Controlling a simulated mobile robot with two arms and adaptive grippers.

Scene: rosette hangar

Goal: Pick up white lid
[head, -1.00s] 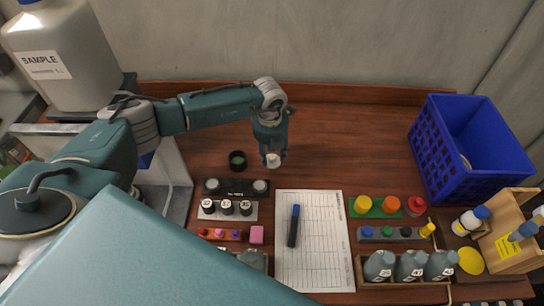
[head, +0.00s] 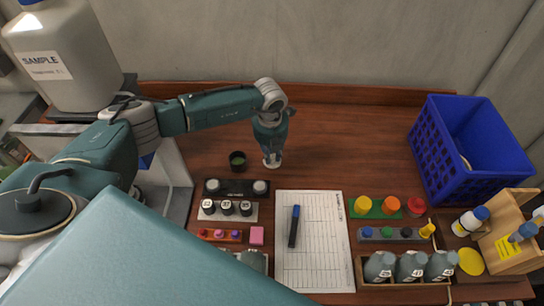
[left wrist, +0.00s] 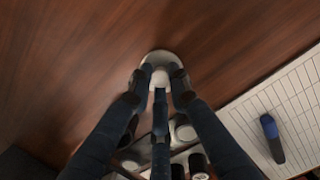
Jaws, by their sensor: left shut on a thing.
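The white lid (head: 272,164) is a small pale disc with a knob on top, low over the bare wood behind the clipboard sheet. In the left wrist view the lid (left wrist: 158,55) shows at the fingertips, with the knob between them. My left gripper (head: 271,157) comes down from above and is shut on the lid. I cannot tell whether the lid touches the table. My right gripper is not in view.
A small dark open pot (head: 238,161) stands just left of the lid. Racks with dark-capped jars (head: 228,208) are in front left. A sheet with a marker (head: 294,226) lies in front. A blue crate (head: 440,150) stands right. Wood behind and right of the lid is clear.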

